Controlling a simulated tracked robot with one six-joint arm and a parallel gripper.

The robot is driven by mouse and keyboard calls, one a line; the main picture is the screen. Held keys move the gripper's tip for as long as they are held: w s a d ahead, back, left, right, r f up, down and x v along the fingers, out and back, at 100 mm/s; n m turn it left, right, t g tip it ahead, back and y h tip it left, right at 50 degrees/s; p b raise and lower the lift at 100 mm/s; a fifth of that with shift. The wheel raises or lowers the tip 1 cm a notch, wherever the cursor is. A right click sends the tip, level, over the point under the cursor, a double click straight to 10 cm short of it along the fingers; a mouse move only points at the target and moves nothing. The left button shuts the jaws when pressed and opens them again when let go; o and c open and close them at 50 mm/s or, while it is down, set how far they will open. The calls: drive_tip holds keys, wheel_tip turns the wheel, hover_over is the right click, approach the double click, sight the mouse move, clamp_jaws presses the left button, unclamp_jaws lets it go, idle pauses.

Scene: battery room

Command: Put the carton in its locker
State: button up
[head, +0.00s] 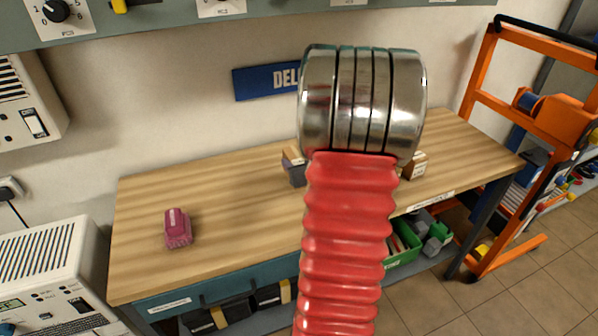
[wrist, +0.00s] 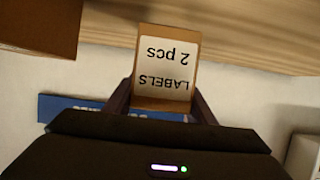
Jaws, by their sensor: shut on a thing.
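In the wrist view my gripper (wrist: 163,103) is shut on a small brown carton (wrist: 167,70), with a dark finger on either side of it. The carton's white label reads "LABELS 2 pcs" and appears upside down. In the head view my red ribbed arm and its metal end block the middle, and I cannot make out the gripper clearly. A small tan and grey thing (head: 295,168) shows at the arm's left edge, partly hidden; I cannot tell what it is. I cannot identify a locker in either view.
The wooden bench (head: 225,190) holds a pink device (head: 177,228) at left and a small brown box (head: 417,166) at right. A brown block (wrist: 38,28) is near the held carton. A blue sign (head: 265,81) hangs behind. An orange frame (head: 485,85) stands right. The bench's left middle is clear.

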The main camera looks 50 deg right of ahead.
drive_tip(key=shift+f, duration=1.95)
drive_tip(key=o, duration=1.2)
drive_tip(key=shift+f, duration=0.1)
drive_tip(key=shift+s+a+r, duration=0.1)
drive_tip(key=shift+s+r, duration=0.1)
drive_tip(key=v, duration=1.1)
drive_tip(key=shift+s+a+r, duration=0.1)
drive_tip(key=shift+s, duration=0.15)
drive_tip(key=shift+w, duration=0.1)
